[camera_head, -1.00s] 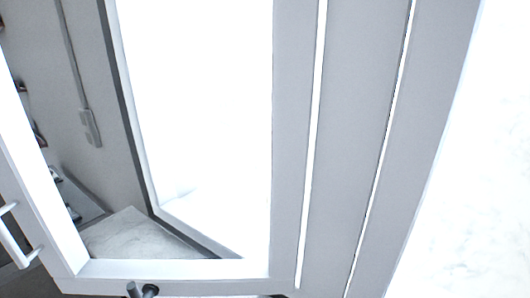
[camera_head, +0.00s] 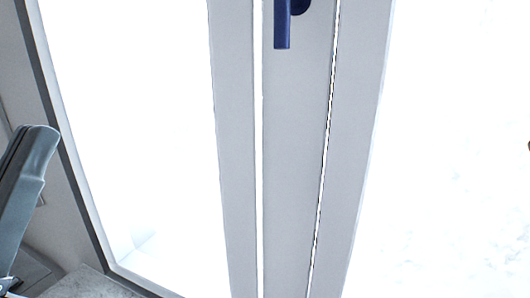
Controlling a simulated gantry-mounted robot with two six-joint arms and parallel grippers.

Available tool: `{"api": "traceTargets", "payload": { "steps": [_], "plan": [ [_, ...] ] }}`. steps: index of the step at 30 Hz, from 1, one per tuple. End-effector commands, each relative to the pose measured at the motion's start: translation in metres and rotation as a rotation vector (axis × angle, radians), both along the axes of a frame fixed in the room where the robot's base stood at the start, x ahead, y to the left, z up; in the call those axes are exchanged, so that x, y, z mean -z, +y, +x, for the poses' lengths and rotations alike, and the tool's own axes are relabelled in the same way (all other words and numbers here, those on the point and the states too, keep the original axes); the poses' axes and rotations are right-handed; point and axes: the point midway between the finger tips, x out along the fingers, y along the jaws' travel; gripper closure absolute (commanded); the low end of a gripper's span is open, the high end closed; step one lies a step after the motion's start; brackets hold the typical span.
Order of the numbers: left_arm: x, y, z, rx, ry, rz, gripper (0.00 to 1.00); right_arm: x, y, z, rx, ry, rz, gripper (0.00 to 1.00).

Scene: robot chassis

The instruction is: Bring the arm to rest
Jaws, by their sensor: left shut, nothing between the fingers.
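My right gripper is not in view.
A dark blue handle (camera_head: 282,28) is on the grey upright panel (camera_head: 290,150) at the top middle. A bright white pane (camera_head: 130,110) in a dark-edged frame (camera_head: 62,140) stands to the left. A pale marbled surface (camera_head: 450,180) fills the right.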

Motion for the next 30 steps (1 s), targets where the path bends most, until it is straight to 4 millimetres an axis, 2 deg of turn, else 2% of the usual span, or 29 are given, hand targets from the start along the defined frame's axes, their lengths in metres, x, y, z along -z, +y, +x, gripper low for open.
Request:
{"api": "traceTargets", "payload": {
  "steps": [1, 3, 12, 15, 18, 20, 30],
  "plan": [
    [-0.048, 0.000, 0.000, 0.001, 0.000, -0.001, 1.00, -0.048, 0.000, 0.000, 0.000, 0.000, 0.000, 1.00],
    [-0.083, 0.000, 0.000, 0.001, -0.001, 0.000, 1.00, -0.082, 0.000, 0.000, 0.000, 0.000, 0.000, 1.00],
    [-0.224, 0.000, 0.000, 0.003, -0.001, -0.001, 1.00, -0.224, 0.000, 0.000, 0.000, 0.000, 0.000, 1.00],
    [-0.256, 0.000, 0.000, 0.003, -0.001, -0.001, 1.00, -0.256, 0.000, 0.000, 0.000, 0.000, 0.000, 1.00],
    [-0.274, 0.000, 0.000, 0.003, 0.000, -0.001, 1.00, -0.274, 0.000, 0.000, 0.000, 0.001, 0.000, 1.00],
    [-0.277, 0.000, 0.000, 0.003, 0.000, -0.001, 1.00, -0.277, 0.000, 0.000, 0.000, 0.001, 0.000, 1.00],
    [-0.274, 0.000, 0.000, 0.003, -0.001, -0.001, 1.00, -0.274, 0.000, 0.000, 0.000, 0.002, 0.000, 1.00]
  ]
}}
